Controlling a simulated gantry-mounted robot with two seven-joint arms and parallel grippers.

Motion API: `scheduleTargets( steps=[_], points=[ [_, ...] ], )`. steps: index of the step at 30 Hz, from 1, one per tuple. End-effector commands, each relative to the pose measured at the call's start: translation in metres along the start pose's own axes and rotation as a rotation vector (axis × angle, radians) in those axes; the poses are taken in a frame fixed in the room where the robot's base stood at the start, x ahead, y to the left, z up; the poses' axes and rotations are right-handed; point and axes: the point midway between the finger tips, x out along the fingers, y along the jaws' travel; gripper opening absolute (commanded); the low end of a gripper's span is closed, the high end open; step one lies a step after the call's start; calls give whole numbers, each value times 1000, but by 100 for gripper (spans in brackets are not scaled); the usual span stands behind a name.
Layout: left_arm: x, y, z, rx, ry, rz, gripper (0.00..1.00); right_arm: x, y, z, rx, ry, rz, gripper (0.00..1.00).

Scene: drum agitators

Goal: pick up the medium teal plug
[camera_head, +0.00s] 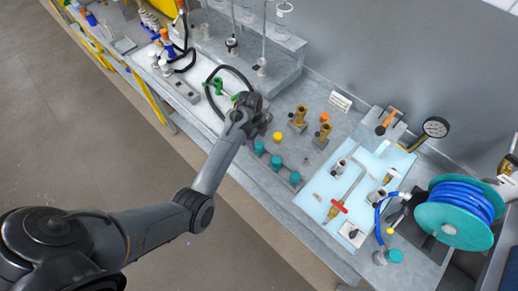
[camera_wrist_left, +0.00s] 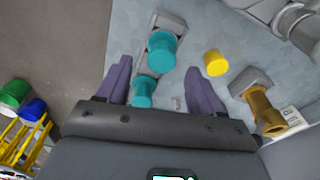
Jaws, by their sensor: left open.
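Three teal plugs stand in a row on a grey rack in the head view: a left one (camera_head: 260,147), a middle one (camera_head: 277,162) and a right one (camera_head: 295,178). Their sizes look close, so I cannot tell for sure which is the medium one. My left gripper (camera_wrist_left: 158,68) is open and empty above the rack, fingers pointing toward it. In the left wrist view a larger-looking teal plug (camera_wrist_left: 162,50) shows between and just beyond the fingertips, and another teal plug (camera_wrist_left: 143,92) lies lower between the fingers. No contact is visible. My right gripper is out of view.
A yellow plug (camera_head: 277,136) stands near the rack, right of the fingers in the wrist view (camera_wrist_left: 215,62). Brass fittings (camera_head: 299,116) stand behind it. A pale blue board (camera_head: 317,190) with valves and a teal hose reel (camera_head: 455,215) are to the right.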

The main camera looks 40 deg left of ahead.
Motion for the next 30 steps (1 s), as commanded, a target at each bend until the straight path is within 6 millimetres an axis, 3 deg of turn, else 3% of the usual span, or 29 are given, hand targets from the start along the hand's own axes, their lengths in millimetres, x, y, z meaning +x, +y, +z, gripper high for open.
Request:
scheduleTargets(
  steps=[13, 23, 30],
  points=[
    [47, -3, -2, -1, 1, 2, 66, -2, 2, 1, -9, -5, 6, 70],
    [52, -3, -2, 0, 1, 0, 66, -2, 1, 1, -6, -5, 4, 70],
    [52, -3, -2, 0, 1, 0, 31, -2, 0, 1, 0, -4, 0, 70]
  ],
)
